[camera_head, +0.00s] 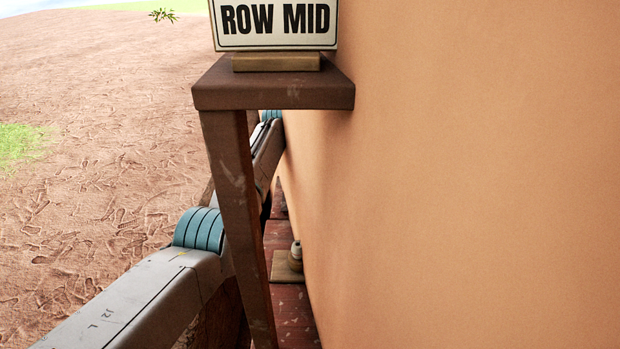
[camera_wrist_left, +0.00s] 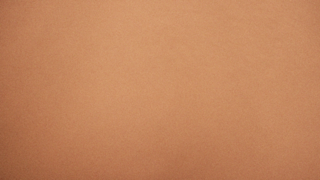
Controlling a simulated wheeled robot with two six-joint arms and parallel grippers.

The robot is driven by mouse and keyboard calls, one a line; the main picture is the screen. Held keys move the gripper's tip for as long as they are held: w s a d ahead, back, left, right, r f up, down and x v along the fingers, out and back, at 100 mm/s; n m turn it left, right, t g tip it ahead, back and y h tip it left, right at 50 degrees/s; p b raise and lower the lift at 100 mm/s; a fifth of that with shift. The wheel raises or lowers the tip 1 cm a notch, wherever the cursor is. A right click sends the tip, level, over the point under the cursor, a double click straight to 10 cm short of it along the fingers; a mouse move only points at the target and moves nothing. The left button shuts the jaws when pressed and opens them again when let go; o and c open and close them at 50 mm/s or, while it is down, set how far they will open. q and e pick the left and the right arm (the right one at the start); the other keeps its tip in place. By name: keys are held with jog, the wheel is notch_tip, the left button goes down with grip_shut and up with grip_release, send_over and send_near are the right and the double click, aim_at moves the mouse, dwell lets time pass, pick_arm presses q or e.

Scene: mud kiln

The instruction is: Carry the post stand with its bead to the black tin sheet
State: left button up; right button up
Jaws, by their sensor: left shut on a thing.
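In the head view my left arm comes in from the lower left and passes behind a brown wooden post. Its far end is hidden there, and my left gripper does not show. The left wrist view holds only a plain tan surface, with no fingers and no held thing. A small square wooden base with a short greyish upright piece (camera_head: 295,252) sits low beside the wall; I cannot tell whether it is the post stand. No bead and no black tin sheet can be made out. My right gripper is not in view.
A smooth tan wall (camera_head: 480,180) fills the right side and also the left wrist view (camera_wrist_left: 160,90). A brown wooden stand (camera_head: 270,88) bears a "ROW MID" sign (camera_head: 276,22) close against it. A reddish plank surface (camera_head: 290,300) runs below. Open earth ground (camera_head: 100,130) lies left.

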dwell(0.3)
pick_arm(q)
jog(key=shift+a+r+p, duration=0.1)
jog(key=shift+a+p, duration=0.05)
jog(key=shift+p, duration=0.35)
jog(key=shift+p, duration=0.3)
jog(key=shift+f, duration=0.6)
dwell(1.1)
jog(key=shift+f, duration=0.4)
dwell(0.5)
jog(key=o, duration=1.5)
